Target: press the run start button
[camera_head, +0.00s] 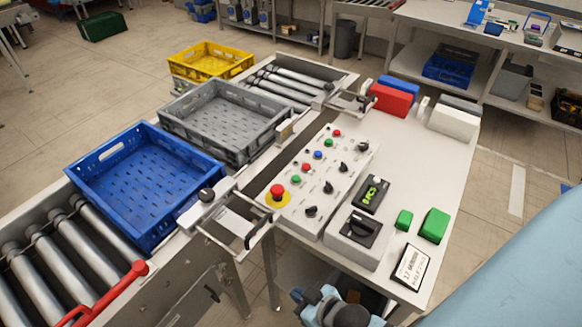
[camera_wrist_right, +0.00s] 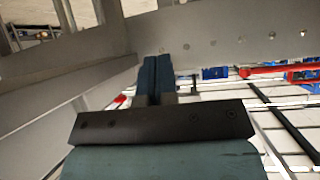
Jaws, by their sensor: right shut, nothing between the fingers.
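A grey control panel (camera_head: 322,190) stands on the white table beside the conveyor. It carries green buttons (camera_head: 296,180), red buttons (camera_head: 306,167), a blue button (camera_head: 318,155) and several black knobs (camera_head: 328,187). A large red mushroom button (camera_head: 278,192) on a yellow base sits at its near-left corner. The labels are too small to tell which button is run start. My right gripper (camera_head: 308,296) is low at the bottom of the head view, in front of the table and apart from the panel. In the wrist view its blue fingers (camera_wrist_right: 157,75) are together and empty. My left gripper is out of view.
Blue (camera_head: 135,215), grey (camera_head: 258,148) and yellow (camera_head: 214,62) crates stand along the conveyor at left. A red handle (camera_head: 105,292) is at lower left. A box with a black switch (camera_head: 360,228), green blocks (camera_head: 434,224) and a sign (camera_head: 412,267) occupy the table's near end.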

